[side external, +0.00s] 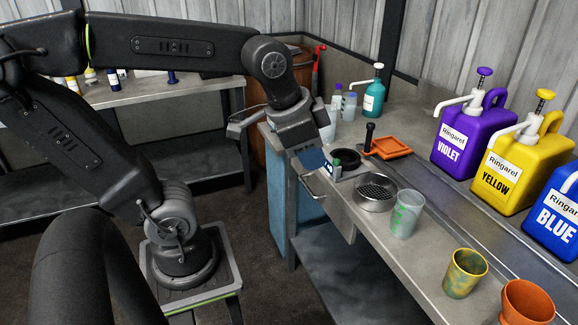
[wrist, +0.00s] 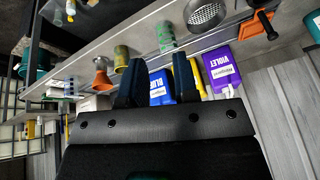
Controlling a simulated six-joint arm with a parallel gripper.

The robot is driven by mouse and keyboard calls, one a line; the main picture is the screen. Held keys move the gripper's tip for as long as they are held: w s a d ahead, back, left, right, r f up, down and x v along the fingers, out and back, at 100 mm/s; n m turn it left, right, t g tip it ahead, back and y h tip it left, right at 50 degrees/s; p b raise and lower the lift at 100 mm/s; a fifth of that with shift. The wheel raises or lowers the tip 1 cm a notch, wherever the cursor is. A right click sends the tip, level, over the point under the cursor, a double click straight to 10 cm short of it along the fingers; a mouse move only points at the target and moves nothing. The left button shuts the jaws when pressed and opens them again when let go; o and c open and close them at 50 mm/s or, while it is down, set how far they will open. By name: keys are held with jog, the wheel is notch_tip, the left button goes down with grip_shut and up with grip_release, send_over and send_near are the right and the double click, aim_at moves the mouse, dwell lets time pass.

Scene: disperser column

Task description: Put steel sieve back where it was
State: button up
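The steel sieve (side external: 375,192) is a round metal dish with a perforated bottom. It sits on the grey bench, between a translucent green-marked cup and a small plate with a black ring. In the wrist view the sieve (wrist: 206,13) shows at the top edge, partly cut off. My gripper (side external: 312,160) is in the air at the bench's front edge, left of the sieve and apart from it. In the wrist view my gripper (wrist: 157,78) has its two dark fingers spread, with nothing held between them.
The translucent cup (side external: 406,214) stands close to the sieve. The black ring (side external: 345,158) and orange tray (side external: 387,147) lie behind it. Violet (side external: 468,135), yellow (side external: 512,165) and blue (side external: 557,212) jugs line the back. A yellow-green cup (side external: 464,272) and orange cup (side external: 525,302) stand in front.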

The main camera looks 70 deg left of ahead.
jog(key=s+n, duration=0.1)
jog(key=s+f+n, duration=0.2)
jog(key=s, duration=0.1)
jog(key=shift+d+f+n+t, duration=0.1)
jog(key=shift+d+n+t, duration=0.1)
jog(key=shift+n+t, duration=0.15)
